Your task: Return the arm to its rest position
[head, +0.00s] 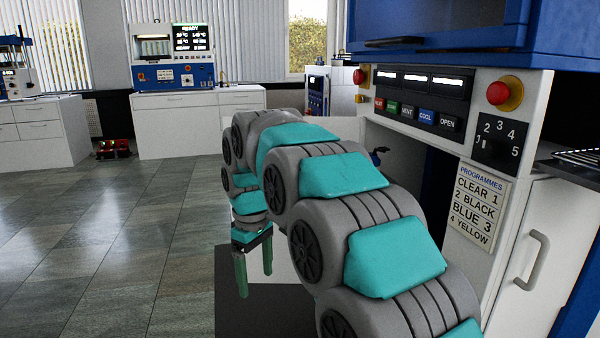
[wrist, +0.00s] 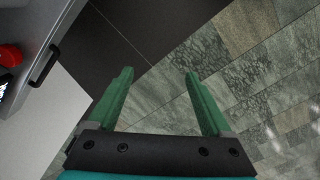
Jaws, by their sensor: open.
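My arm stretches forward from the lower right in the head view, bent over so that my gripper (head: 254,272) points down at its far end. The gripper has two green fingers that stand apart with nothing between them. In the wrist view my gripper (wrist: 158,82) is open and empty above the floor. A dark mat or floor panel (wrist: 125,45) and grey-green tiles lie below it.
A press with a control panel (head: 420,100) and a programmes card (head: 477,207) stands close on the right of my arm. A white cabinet door with a handle (head: 533,260) is below. Benches with machines (head: 172,75) stand far back. Tiled floor (head: 110,240) at left is clear.

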